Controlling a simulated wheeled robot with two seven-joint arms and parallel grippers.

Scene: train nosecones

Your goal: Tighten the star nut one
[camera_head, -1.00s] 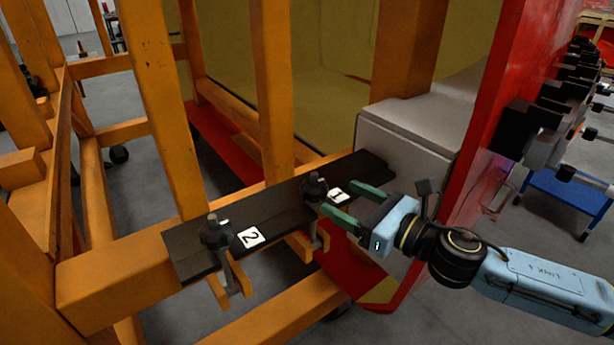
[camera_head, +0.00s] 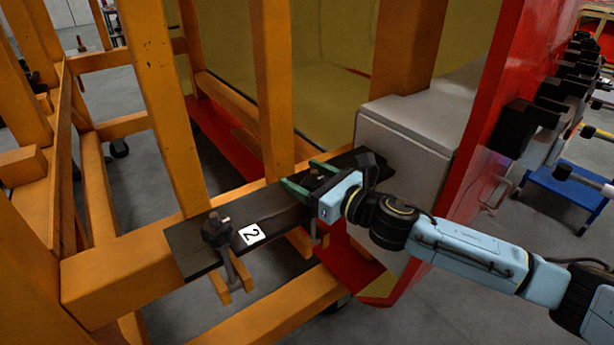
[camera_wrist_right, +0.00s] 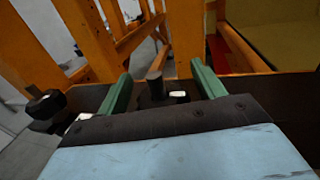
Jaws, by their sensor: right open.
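Star nut one (camera_head: 314,179) is a dark knob on a black plate (camera_head: 275,200) fixed to an orange beam. My right gripper (camera_head: 302,176) is open, with its green fingers on either side of the nut. In the right wrist view the nut's bolt (camera_wrist_right: 155,86) stands between the two green fingers, with space on both sides. The label by nut one is mostly hidden by my gripper. Star nut two (camera_head: 216,229) sits farther left on the plate beside the label "2" (camera_head: 252,235). It also shows in the right wrist view (camera_wrist_right: 46,104). My left gripper is not in view.
Orange posts (camera_head: 273,90) rise just behind the plate. A grey box (camera_head: 405,135) and a red panel (camera_head: 500,100) stand close to the right of my gripper. A blue stool (camera_head: 570,195) is at the far right.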

